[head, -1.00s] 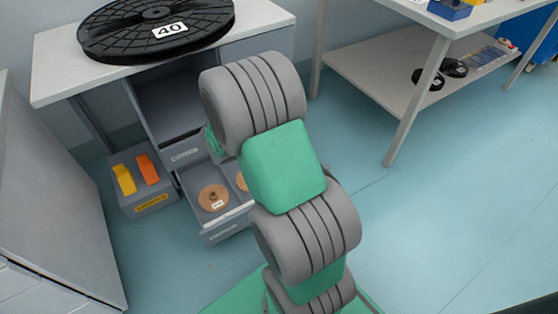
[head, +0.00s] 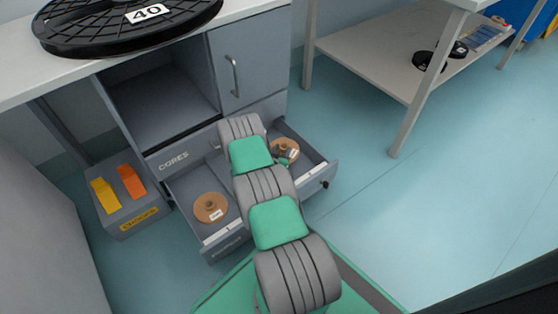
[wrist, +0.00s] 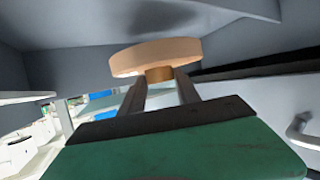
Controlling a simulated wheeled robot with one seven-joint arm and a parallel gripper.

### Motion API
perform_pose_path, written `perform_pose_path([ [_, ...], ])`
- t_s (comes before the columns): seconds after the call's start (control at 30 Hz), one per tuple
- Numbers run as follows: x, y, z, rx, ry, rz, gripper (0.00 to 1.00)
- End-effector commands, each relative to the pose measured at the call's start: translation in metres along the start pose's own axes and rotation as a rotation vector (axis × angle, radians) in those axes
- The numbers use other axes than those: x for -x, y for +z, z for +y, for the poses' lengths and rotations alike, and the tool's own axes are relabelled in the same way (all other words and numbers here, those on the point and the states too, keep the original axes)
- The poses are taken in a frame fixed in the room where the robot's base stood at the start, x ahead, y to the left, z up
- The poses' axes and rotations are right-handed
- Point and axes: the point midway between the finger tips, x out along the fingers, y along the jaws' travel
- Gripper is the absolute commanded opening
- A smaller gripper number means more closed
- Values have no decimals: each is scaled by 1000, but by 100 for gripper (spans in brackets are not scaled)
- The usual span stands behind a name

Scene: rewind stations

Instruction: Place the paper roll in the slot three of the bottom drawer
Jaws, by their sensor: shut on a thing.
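The open bottom drawer (head: 196,186) extends from the cabinet in the head view. A brown paper roll (head: 210,207) with a white tag lies in its left part. Another brown roll (head: 285,147) shows at the right part, beside my gripper (head: 284,159), and appears to be the held one. In the wrist view my gripper (wrist: 161,82) is shut on the core of a paper roll (wrist: 155,54), with a dark shadow on the grey surface beyond. Contact with the drawer floor cannot be told. My arm hides the drawer's middle.
A large black reel marked 40 (head: 125,24) lies on the worktop above. A grey box (head: 137,208) with yellow and orange pieces stands left of the drawer. A shelved table (head: 385,62) stands at right. Floor right of the drawer is clear.

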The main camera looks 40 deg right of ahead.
Motion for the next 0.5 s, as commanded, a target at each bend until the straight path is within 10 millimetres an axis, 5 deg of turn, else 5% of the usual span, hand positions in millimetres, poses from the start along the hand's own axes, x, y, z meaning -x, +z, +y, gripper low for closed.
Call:
perform_pose_path([
  [0.3,-20,47,-2,1,-3,2,0],
  [0.5,-18,46,-4,1,-5,3,0],
])
